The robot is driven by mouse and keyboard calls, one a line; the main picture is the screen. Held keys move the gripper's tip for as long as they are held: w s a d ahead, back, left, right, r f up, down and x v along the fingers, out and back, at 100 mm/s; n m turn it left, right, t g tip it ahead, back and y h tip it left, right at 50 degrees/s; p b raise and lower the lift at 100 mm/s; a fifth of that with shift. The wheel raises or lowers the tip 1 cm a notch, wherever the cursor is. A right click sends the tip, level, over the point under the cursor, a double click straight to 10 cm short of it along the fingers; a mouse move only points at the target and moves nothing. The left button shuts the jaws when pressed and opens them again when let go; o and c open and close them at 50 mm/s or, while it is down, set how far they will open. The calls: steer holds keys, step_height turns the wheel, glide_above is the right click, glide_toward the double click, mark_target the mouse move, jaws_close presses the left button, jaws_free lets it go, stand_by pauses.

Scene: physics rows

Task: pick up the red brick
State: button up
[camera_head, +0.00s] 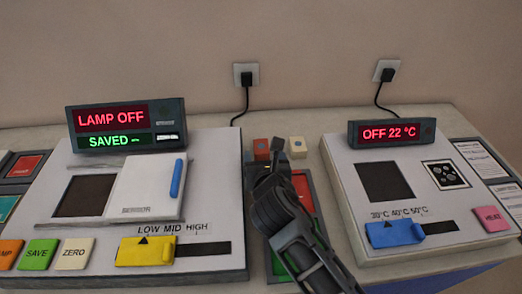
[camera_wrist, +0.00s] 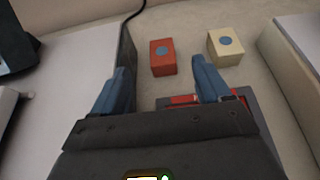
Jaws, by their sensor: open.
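The red brick (camera_head: 261,149) stands on the table at the back, in the gap between the two machines, partly hidden by my gripper in the head view. In the wrist view the red brick (camera_wrist: 163,66), with a blue-grey dot on top, shows whole, ahead of my fingers and between their lines. My gripper (camera_head: 273,163) is above the table just in front of it; in the wrist view my gripper (camera_wrist: 161,72) is open, with nothing between its fingers. The exact gap to the brick is hard to tell.
A cream brick (camera_head: 297,148) stands close to the right of the red one. The lamp machine (camera_head: 215,170) is at left, the heater machine (camera_head: 345,160) at right. A panel with red and green areas (camera_head: 303,187) lies below my arm. A wall is behind.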

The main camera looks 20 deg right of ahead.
mark_target(262, 150)
step_height(262, 150, down, 2)
steer(key=shift+w+f, duration=0.2)
steer(key=shift+f, duration=0.1)
steer(key=shift+x, duration=3.6)
steer(key=shift+r, duration=0.1)
steer(key=c, duration=1.2)
